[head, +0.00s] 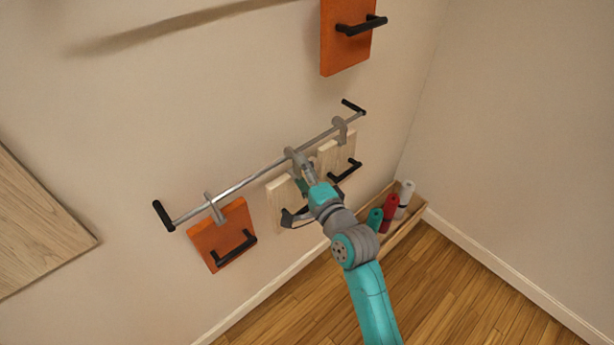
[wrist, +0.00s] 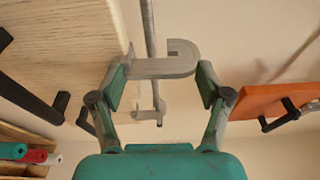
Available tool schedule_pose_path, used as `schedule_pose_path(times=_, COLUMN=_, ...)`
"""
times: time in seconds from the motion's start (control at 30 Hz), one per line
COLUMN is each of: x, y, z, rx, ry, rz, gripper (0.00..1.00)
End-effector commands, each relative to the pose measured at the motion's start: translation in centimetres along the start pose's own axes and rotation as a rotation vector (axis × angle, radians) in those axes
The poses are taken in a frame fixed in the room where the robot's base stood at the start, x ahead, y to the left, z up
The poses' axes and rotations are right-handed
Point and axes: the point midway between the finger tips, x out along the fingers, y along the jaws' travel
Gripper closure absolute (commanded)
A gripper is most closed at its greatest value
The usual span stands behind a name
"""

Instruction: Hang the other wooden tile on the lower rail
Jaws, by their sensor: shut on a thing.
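The lower rail (head: 250,180) is a slanted metal bar on the wall with black ends; it also shows in the wrist view (wrist: 148,25). My gripper (head: 304,170) is shut on the grey hook (wrist: 160,68) of a pale wooden tile (head: 280,200). In the wrist view the hook lies between the two fingers and the tile (wrist: 75,35) extends to the left. The hook is at the rail and appears to straddle it; I cannot tell whether it rests on it. A second wooden tile (head: 328,157) hangs on the rail to the right. My arm partly hides the held tile.
An orange tile (head: 205,240) hangs on the rail's left part. Another orange tile (head: 343,45) is higher up. A wooden box (head: 400,236) with coloured rolls stands on the floor by the corner. A wooden panel (head: 35,225) is at the left.

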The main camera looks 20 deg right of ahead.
Motion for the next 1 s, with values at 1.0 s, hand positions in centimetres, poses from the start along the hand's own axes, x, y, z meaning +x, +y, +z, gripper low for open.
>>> schedule_pose_path(times=1.0, x=3.6, y=2.4, z=0.8, rx=-0.001, ry=0.000, rz=-0.002, gripper=0.93)
